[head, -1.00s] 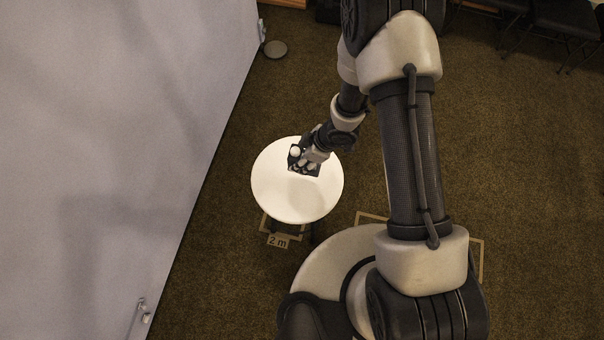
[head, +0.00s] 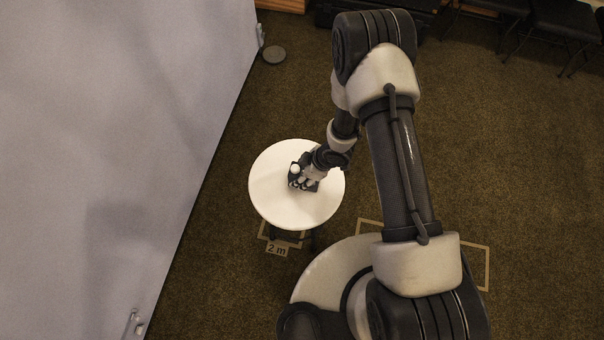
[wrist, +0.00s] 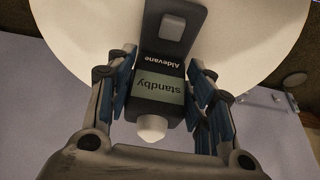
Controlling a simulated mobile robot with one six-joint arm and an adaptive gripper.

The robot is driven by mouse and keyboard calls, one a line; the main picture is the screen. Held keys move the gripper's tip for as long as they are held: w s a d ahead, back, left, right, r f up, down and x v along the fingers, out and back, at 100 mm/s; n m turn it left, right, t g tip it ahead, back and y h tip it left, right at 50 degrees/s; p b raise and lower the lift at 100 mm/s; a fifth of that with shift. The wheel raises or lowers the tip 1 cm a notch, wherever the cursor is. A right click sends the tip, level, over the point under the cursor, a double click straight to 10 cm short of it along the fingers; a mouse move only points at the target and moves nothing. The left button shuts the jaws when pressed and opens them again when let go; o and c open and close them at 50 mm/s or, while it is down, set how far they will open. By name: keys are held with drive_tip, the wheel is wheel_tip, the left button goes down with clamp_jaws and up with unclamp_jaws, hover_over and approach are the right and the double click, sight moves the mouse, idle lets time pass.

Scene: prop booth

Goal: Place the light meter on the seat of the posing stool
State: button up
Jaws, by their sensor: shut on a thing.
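The light meter (wrist: 160,82) is a dark block with a white dome and a pale screen reading "standby". My gripper (wrist: 160,72) is shut on it, with blue-padded fingers on both sides. In the head view the meter's white dome (head: 295,169) shows beside my gripper (head: 307,179), over the upper middle of the posing stool's round white seat (head: 285,212). The seat also fills the background of the wrist view (wrist: 245,45). I cannot tell whether the meter touches the seat. My gripper hides part of the meter in the head view.
A large pale wall panel (head: 90,130) stands left of the stool. A "2 m" floor label (head: 277,250) lies in front of the stool, with taped marks nearby. Dark chairs (head: 560,25) are at the back right. The seat around the meter is clear.

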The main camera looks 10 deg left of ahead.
drive_tip(key=shift+f, duration=0.15)
drive_tip(key=o, duration=1.4)
drive_tip(key=p+v, duration=0.4)
drive_tip(key=v, duration=0.8)
drive_tip(key=shift+r+p, duration=0.25)
drive_tip(key=shift+p, duration=0.15)
